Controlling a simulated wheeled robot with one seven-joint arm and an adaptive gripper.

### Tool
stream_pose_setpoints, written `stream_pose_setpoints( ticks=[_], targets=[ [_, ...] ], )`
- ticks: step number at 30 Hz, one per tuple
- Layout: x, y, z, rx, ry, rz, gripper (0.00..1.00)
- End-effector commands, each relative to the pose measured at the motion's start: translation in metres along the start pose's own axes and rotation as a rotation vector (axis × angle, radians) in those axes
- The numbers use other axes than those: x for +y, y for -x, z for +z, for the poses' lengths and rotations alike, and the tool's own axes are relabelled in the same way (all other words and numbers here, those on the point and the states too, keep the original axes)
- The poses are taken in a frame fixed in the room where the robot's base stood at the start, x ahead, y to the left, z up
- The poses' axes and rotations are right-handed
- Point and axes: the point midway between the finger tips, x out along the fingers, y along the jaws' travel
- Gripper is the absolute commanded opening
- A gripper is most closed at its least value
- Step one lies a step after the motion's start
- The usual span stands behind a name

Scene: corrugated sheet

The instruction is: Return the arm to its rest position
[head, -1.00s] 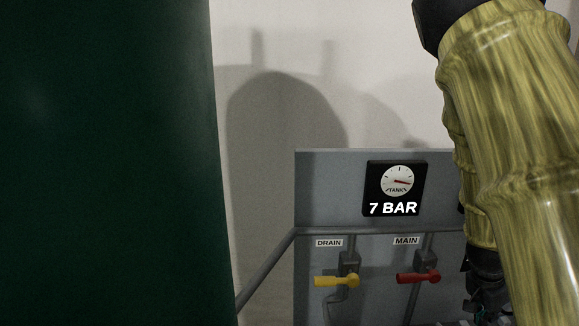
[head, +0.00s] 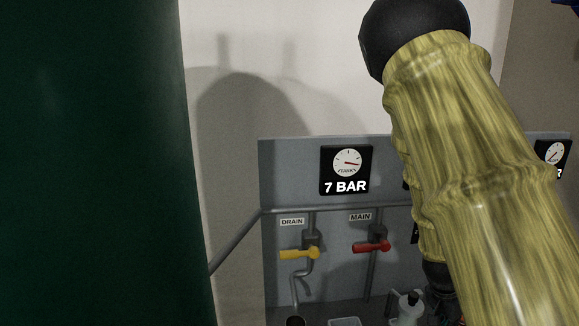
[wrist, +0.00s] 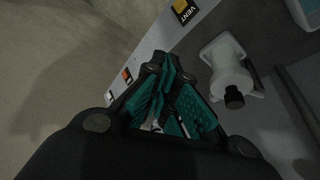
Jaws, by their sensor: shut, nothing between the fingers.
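My arm, with yellow wood-like links, crosses the right side of the head view and hides part of the panel behind it. In the wrist view my gripper (wrist: 167,82) shows with dark fingers and teal pads, the fingertips together and nothing between them. It is over the edge of a grey surface, apart from the white bottle (wrist: 228,72) to its right. In the head view the gripper is mostly hidden by the arm and the bottom edge.
A grey panel (head: 282,180) carries a tank gauge (head: 346,170) reading 7 BAR, a yellow drain handle (head: 300,253) and a red main handle (head: 372,246). A bottle (head: 409,306) stands below. A dark green tank (head: 90,160) fills the left. A VENT label (wrist: 184,12) shows in the wrist view.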

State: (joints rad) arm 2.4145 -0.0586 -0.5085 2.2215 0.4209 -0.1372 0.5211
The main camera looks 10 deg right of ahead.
Motion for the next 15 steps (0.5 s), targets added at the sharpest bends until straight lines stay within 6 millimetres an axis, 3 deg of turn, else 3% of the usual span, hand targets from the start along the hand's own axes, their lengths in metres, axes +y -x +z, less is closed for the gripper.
stream_pose_setpoints(
  ticks=[8,11,15],
  targets=[
    [0.007,-0.059,0.051,-0.004,0.182,0.025,0.0],
    [0.012,-0.089,0.08,-0.01,0.283,0.029,0.0],
    [0.024,-0.137,0.134,-0.031,0.46,0.027,0.0]
  ],
)
